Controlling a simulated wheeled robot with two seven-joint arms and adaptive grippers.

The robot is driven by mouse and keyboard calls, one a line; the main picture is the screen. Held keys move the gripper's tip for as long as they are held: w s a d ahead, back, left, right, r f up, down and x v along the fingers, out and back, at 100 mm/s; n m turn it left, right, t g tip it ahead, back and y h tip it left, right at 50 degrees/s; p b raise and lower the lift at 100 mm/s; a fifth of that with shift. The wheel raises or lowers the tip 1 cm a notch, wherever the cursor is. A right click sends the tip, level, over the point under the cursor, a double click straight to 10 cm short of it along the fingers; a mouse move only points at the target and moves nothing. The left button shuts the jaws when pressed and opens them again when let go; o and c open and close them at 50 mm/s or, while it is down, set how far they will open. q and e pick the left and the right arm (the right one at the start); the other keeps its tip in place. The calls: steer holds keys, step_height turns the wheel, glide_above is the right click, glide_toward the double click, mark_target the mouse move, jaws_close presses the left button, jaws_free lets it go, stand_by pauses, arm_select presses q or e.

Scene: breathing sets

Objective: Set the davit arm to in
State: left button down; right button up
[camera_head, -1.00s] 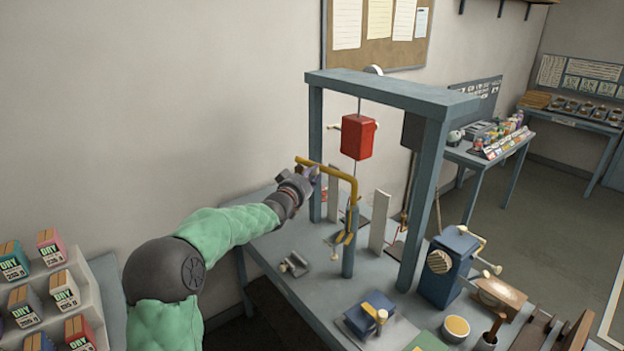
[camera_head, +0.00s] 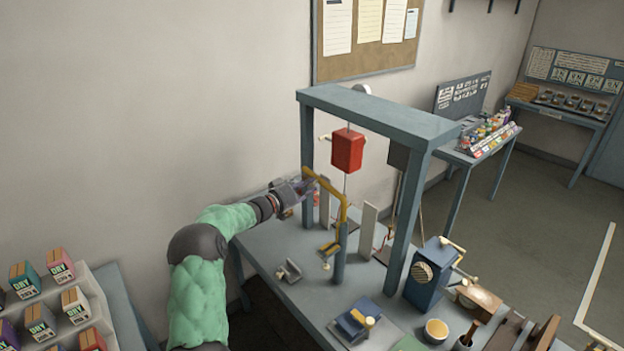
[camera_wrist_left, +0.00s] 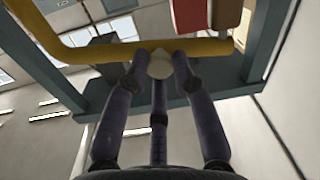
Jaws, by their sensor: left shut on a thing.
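The davit arm (camera_head: 325,184) is a yellow bent bar on top of a short blue post (camera_head: 340,262) on the bench. Its free end points toward the back left, by the frame's left leg. A small yellow piece with a pale knob (camera_head: 328,250) sticks out low on the post. My left gripper (camera_head: 306,186) is at the arm's free end. In the left wrist view the yellow bar (camera_wrist_left: 100,52) crosses above, and my left fingers (camera_wrist_left: 160,68) are shut on a pale knob (camera_wrist_left: 160,63) at the bar. My right gripper is not in view.
A grey-blue frame (camera_head: 380,115) stands over the bench, with a red box (camera_head: 347,150) hanging close to the davit arm. Pale upright plates (camera_head: 368,230) stand behind the post. A blue crank box (camera_head: 425,275) is at right. A grey bracket (camera_head: 288,271) lies in front.

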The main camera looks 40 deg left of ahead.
arm_select(q)
steer(key=shift+w+a+r+m+h+p, duration=0.2)
steer(key=shift+w+r+m+h+p, duration=0.2)
steer(key=shift+h+p, duration=0.35)
steer(key=shift+r, duration=0.1)
steer(key=c, duration=1.1)
jaws_free()
steer(key=shift+o, duration=0.4)
steer(key=shift+w+d+f, duration=0.1)
steer(key=shift+w+f, duration=0.05)
steer(key=shift+f, duration=0.15)
steer(key=v, duration=1.2)
steer(key=shift+r, duration=0.2)
